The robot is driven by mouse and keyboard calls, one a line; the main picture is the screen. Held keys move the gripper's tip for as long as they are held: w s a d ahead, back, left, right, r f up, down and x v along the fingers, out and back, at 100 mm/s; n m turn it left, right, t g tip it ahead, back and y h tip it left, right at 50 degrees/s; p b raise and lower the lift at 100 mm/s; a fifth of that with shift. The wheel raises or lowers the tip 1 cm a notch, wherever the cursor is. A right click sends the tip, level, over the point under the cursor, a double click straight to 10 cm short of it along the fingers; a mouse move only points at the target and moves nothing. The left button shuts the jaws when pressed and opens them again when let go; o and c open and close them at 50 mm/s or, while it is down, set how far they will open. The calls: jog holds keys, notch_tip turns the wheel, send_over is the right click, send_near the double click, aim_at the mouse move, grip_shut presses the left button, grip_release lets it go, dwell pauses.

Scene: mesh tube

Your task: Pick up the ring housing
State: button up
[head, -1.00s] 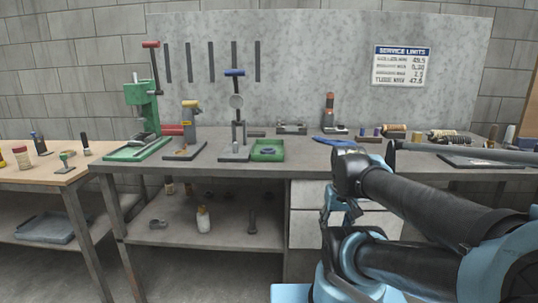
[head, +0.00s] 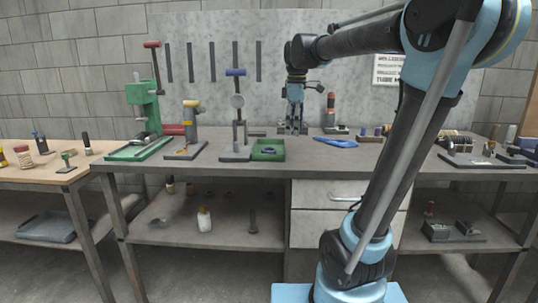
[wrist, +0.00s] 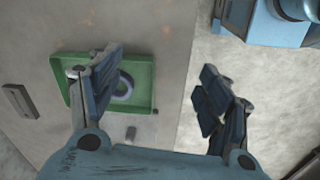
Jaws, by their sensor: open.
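A blue-grey ring, which I take for the ring housing (head: 268,151), lies in a shallow green tray (head: 254,157) on the workbench. In the wrist view the ring housing (wrist: 124,86) shows inside the green tray (wrist: 143,109), its left side partly hidden by my left finger. My gripper (head: 293,131) points down above the bench, to the right of the tray in the head view. In the wrist view my gripper (wrist: 160,72) has its fingers spread wide, with nothing between them.
A green press (head: 145,110) and a yellow-topped tool (head: 192,117) are farther left. A blue item (head: 335,142) lies on the bench right of my gripper. Bare bench lies in front of it.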

jog(key=w+a+r+n, duration=0.6)
jog(key=w+a, duration=0.3)
jog(key=a, duration=0.1)
jog(key=shift+n+g, duration=0.3)
notch_tip(320, 180, down, 12)
jog(key=shift+d+r, duration=0.1)
jog(key=shift+d, duration=0.05)
jog(key=shift+w+d+f, duration=0.1)
jog(key=shift+d+f, duration=0.05)
jog(key=shift+f, duration=1.25)
jog(key=shift+w+d+f, duration=0.1)
jog(key=shift+f, duration=1.25)
jog(key=shift+c, duration=0.6)
jog(key=c, duration=1.4)
jog(key=shift+o, duration=0.2)
